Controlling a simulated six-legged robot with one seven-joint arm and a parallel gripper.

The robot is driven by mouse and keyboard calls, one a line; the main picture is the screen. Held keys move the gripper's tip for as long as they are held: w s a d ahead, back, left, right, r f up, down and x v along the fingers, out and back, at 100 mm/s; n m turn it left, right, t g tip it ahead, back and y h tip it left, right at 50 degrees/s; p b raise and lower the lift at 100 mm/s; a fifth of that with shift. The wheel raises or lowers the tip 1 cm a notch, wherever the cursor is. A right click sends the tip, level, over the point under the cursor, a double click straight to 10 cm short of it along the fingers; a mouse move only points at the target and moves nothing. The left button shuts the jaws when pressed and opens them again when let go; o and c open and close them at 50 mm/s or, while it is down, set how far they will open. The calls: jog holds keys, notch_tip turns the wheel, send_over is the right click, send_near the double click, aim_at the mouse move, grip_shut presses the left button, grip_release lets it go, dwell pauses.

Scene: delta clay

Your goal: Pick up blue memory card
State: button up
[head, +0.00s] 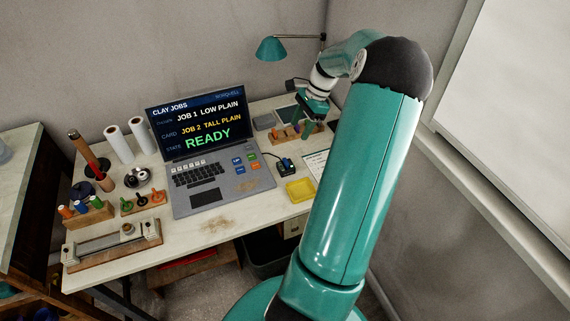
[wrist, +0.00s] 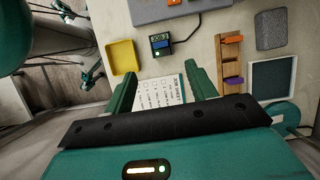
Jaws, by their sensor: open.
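A small black card reader (head: 286,169) stands on the table right of the laptop, and it also shows in the wrist view (wrist: 161,51). A blue piece (wrist: 160,38) with a "JOB 2" label, seemingly the blue memory card, sits in its top; it shows small in the head view (head: 287,160). My gripper (wrist: 160,72) is open and empty, its two green fingers apart above a printed job sheet (wrist: 162,90). The reader lies beyond the fingertips in the wrist view.
The wooden rack (wrist: 220,62) holds an orange and a purple piece. A yellow tray (wrist: 123,57) lies near the reader. The laptop (head: 205,150) displays "READY". A grey block (wrist: 271,29) and a dark framed panel (wrist: 272,80) lie beyond the rack. A teal lamp (head: 272,48) stands behind.

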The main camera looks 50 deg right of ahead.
aim_at(286, 161)
jog(key=x, duration=1.4)
jog(key=shift+s+d, duration=0.15)
jog(key=shift+d, duration=0.1)
jog(key=c, duration=1.1)
